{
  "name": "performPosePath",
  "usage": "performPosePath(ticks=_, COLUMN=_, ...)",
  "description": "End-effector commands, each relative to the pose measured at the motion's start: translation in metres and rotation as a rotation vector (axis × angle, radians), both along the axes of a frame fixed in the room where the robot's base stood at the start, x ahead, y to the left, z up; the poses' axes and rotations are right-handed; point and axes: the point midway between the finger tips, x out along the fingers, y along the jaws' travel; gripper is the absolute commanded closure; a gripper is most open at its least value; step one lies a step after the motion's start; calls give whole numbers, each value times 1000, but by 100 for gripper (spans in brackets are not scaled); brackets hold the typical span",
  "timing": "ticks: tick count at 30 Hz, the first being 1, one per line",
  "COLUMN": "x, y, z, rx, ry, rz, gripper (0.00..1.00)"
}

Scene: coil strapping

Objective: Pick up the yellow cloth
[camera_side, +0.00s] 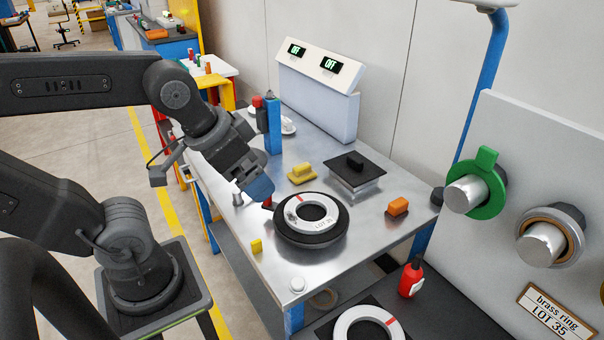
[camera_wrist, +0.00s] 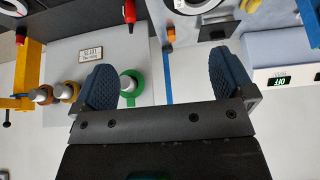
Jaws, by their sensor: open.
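Two yellow things lie on the metal table in the side view. A low yellow piece with a raised middle (camera_side: 301,174) sits near the table's centre and looks most like the cloth. A small yellow block (camera_side: 257,246) is near the left front edge. My gripper (camera_side: 262,190) is over the left part of the table, left of the low yellow piece and apart from it. In the wrist view my gripper (camera_wrist: 165,78) has its two blue fingers wide apart with nothing between them.
A black-topped stand (camera_side: 355,168), an orange block (camera_side: 398,206) and a blue post (camera_side: 273,125) are close by. A console with OFF displays (camera_side: 321,75) stands behind.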

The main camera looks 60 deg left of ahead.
Motion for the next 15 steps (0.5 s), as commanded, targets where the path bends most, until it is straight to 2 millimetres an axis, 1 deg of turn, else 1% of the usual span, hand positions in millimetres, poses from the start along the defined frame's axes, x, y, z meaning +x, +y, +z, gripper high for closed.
performPosePath(ticks=5, x=1, y=0, z=0, rx=-1, ry=1, rz=3, gripper=0)
performPosePath(ticks=8, x=9, y=3, z=4, rx=-12, ry=13, rz=37, gripper=0)
performPosePath(ticks=11, x=31, y=11, z=13, rx=-38, ry=43, rz=122, gripper=0)
performPosePath(ticks=14, x=64, y=26, z=21, rx=-79, ry=84, rz=251, gripper=0)
performPosePath(ticks=15, x=79, y=33, z=24, rx=-95, ry=101, rz=310, gripper=0)
